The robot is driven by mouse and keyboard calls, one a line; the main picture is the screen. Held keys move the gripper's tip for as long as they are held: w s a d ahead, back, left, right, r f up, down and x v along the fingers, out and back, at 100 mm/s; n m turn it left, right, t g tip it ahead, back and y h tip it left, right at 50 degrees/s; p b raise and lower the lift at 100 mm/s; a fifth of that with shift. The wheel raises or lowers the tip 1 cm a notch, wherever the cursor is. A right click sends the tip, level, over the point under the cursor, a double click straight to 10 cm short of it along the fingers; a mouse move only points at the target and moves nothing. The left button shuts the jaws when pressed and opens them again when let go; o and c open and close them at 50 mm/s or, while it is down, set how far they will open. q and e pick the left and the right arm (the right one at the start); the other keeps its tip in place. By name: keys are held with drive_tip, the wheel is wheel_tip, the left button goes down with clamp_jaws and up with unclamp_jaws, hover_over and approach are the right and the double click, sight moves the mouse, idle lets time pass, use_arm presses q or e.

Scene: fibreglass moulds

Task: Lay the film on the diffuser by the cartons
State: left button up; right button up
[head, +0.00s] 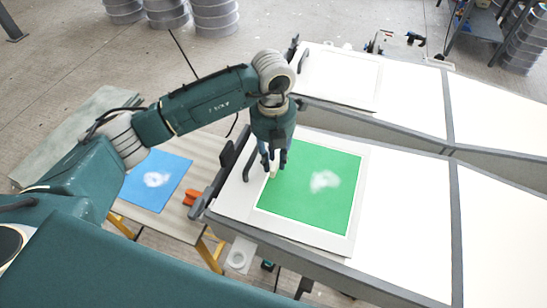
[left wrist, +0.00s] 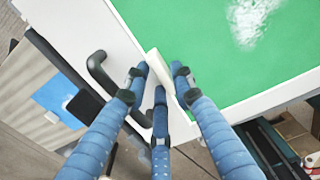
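A green sheet (head: 310,190), likely the film, with a pale smudge spans a white framed panel (head: 352,200) on the near white mould. It also shows in the left wrist view (left wrist: 250,50). I cannot tell if it rests flat or sits slightly above. My left gripper (head: 272,166) is at its left edge. In the left wrist view the blue fingers (left wrist: 160,82) close around a cream tab (left wrist: 158,66) at the sheet's edge. A blue sheet (head: 156,180) with a similar smudge lies on a low table at the left. My right gripper is not in view.
A second framed panel (head: 340,77) lies bare on the far mould. Dark handles (head: 252,166) stand beside the near panel. Stacked grey drums (head: 214,16) stand at the back. Box-like items (left wrist: 290,128) show at lower right.

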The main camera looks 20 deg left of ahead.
use_arm(q)
drive_tip(key=shift+o, duration=0.4)
drive_tip(key=shift+r, duration=0.1)
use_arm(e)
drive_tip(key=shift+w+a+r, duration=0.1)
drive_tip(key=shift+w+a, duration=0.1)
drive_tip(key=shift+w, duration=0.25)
use_arm(q)
wheel_tip(320, 180, up, 12)
drive_tip(key=b, duration=0.4)
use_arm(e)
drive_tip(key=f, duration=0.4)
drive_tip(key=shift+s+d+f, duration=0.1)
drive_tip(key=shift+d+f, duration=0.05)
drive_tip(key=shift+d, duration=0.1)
use_arm(q)
drive_tip(key=shift+r, duration=0.15)
